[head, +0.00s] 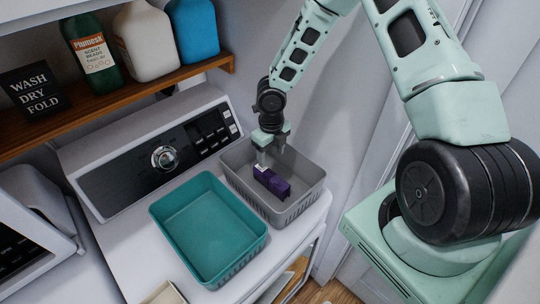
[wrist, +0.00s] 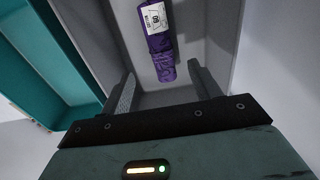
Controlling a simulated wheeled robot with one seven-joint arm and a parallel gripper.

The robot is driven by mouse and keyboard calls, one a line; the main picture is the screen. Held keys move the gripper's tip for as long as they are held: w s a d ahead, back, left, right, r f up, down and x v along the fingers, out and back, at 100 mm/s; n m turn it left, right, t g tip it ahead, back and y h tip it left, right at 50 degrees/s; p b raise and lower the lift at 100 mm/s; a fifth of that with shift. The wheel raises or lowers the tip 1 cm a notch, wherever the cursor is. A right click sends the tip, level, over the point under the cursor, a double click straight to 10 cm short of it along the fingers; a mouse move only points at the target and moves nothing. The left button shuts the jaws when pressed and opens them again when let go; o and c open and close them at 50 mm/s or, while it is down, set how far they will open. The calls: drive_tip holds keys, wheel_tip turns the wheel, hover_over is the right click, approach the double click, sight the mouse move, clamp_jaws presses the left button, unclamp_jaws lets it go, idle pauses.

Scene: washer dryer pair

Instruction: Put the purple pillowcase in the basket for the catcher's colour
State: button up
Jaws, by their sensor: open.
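The purple pillowcase (head: 270,183) is a small folded bundle with a white printed label. It lies in the grey basket (head: 238,160) on top of the machine. The wrist view shows the pillowcase (wrist: 161,52) on the grey basket floor, ahead of my fingers and apart from them. My gripper (head: 272,153) is over the grey basket, pointing down. An empty teal basket (head: 208,224) stands left of the grey one. The pillowcase's underside is hidden, and I see no catcher clearly.
A control panel with a knob (head: 163,158) rises behind the baskets. A wooden shelf (head: 120,98) above holds a green bottle (head: 93,52), a white jug (head: 146,42), a blue jug (head: 192,32) and a black sign (head: 35,90). A wall stands right of the grey basket.

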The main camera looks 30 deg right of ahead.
drive_tip(key=s+a+r+m+h, duration=0.1)
drive_tip(key=s+a+r+m, duration=0.3)
drive_tip(key=a+r+m, duration=0.3)
drive_tip(key=s+a+r+m, duration=0.5)
drive_tip(key=r+m, duration=0.2)
drive_tip(key=r, duration=0.1)
drive_tip(key=s+a+r+m, duration=0.4)
drive_tip(key=s+r+m, duration=0.1)
drive_tip(key=s+m, duration=0.3)
drive_tip(key=s+a+r+m+y, duration=0.1)
drive_tip(key=s+a+r+m, duration=0.3)
drive_tip(key=s+m, duration=0.4)
drive_tip(key=shift+s+r+y, duration=0.3)
drive_tip(key=shift+s+r, duration=0.05)
drive_tip(key=shift+r, duration=0.1)
wheel_tip(320, 180, down, 21)
drive_tip(key=b, duration=2.2)
drive_tip(key=shift+d, duration=0.3)
